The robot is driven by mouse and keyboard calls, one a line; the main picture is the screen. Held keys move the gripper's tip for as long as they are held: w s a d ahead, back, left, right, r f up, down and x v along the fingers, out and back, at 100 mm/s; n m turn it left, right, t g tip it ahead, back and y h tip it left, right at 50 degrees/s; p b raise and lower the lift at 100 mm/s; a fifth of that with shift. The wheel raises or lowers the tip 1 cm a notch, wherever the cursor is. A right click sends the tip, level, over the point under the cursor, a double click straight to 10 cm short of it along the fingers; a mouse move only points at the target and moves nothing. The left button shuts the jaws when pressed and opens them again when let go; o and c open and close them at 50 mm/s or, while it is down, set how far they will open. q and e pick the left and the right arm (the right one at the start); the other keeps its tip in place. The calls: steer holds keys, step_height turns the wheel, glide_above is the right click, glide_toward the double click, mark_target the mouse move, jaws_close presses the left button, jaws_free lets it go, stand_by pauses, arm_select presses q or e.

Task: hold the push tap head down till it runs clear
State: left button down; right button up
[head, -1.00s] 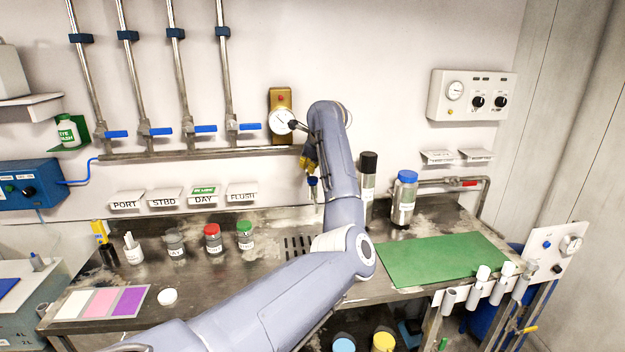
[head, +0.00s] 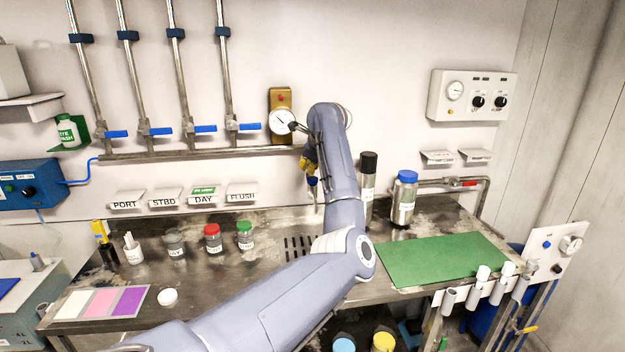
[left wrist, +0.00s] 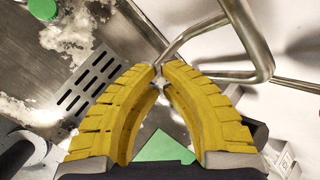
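My left gripper (head: 311,170) points down at the back of the steel bench. In the left wrist view its yellow fingers (left wrist: 161,68) bow outward and their tips come together, with nothing clearly held. A small blue piece (head: 312,182), which looks like the push tap head, is right below the fingertips in the head view. I cannot tell whether they touch. A bent steel pipe (left wrist: 255,35) runs beyond the fingertips in the left wrist view, where the tap head is hidden or unclear. No water is visible. My right gripper is out of view.
A drain grille (head: 298,246) lies in the bench. A dark-capped cylinder (head: 368,185) and a blue-capped bottle (head: 404,200) stand right of my arm. A gauge (head: 281,121) is on the wall behind. Small bottles, including a red-capped one (head: 212,238), stand at left; a green mat (head: 440,260) lies at right.

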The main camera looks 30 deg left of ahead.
arm_select(q)
steer(key=shift+f, duration=0.8)
stand_by(1.9)
steer(key=shift+r, duration=0.2)
stand_by(1.7)
steer(key=shift+r, duration=0.8)
steer(key=shift+r, duration=0.1)
steer(key=shift+r, duration=2.4)
